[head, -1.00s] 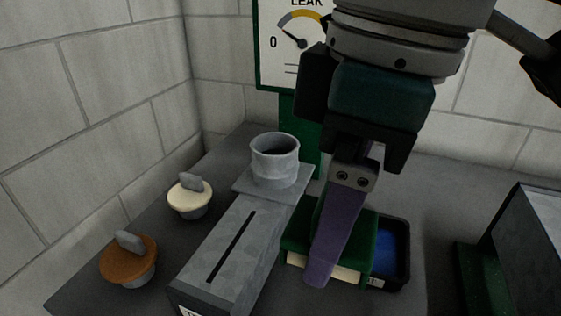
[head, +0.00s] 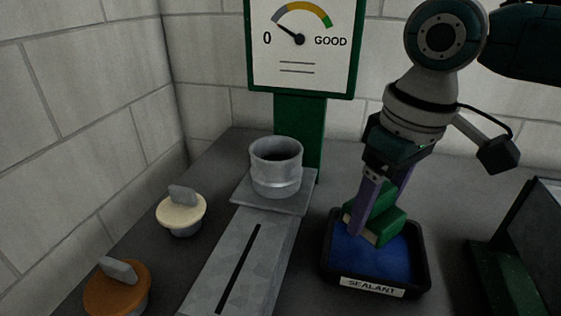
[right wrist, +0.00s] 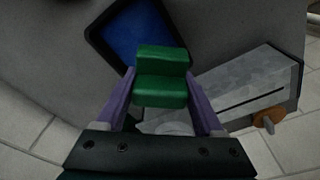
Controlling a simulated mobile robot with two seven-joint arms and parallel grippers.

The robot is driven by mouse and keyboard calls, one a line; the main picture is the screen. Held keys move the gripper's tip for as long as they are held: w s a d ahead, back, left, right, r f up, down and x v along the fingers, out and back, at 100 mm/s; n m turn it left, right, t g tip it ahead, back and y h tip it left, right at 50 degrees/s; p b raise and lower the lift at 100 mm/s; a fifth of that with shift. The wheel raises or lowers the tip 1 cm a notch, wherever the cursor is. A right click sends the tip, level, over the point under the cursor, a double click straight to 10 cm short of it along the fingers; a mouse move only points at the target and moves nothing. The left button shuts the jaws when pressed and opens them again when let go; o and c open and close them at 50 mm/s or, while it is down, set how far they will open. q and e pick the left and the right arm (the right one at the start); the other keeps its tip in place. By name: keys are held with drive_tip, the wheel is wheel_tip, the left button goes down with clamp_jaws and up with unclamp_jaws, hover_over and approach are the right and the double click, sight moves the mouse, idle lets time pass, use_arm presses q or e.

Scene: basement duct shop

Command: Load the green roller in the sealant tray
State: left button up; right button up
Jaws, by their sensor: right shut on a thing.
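The green roller (head: 388,222), a stepped green block with a pale lower edge, is gripped between the two purple fingers of my right gripper (head: 378,205). In the right wrist view the roller (right wrist: 160,78) sits between the fingertips of that gripper (right wrist: 160,95). The black sealant tray (head: 416,284), with blue sealant (head: 345,254) inside, stands on the bench. The roller is over the tray, its lower edge low against the blue; I cannot tell whether it touches. The tray also shows in the right wrist view (right wrist: 104,62). My left gripper is not in view.
A grey duct (head: 235,262) with a slot and a round collar (head: 276,168) lies left of the tray. A cream plug (head: 181,212) and an orange plug (head: 117,292) stand farther left. A leak gauge (head: 302,45) is behind; a dark box (head: 530,240) stands right.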

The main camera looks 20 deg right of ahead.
drive_tip(key=w+d+f+m, duration=0.1)
drive_tip(key=d+f, duration=0.1)
drive_tip(key=d, duration=0.1)
drive_tip(key=b, duration=0.7)
hover_over(370, 252)
drive_tip(key=f, duration=0.4)
drive_tip(key=shift+s+f, duration=0.2)
drive_tip(key=shift+f, duration=0.15)
drive_tip(key=shift+f+b, duration=0.5)
drive_tip(key=shift+b, duration=0.15)
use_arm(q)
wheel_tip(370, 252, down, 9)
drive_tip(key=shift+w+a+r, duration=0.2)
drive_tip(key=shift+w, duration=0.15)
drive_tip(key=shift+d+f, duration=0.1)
use_arm(e)
drive_tip(key=shift+f, duration=0.45)
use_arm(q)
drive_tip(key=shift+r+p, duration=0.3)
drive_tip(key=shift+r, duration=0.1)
use_arm(e)
drive_tip(key=shift+f, duration=0.1)
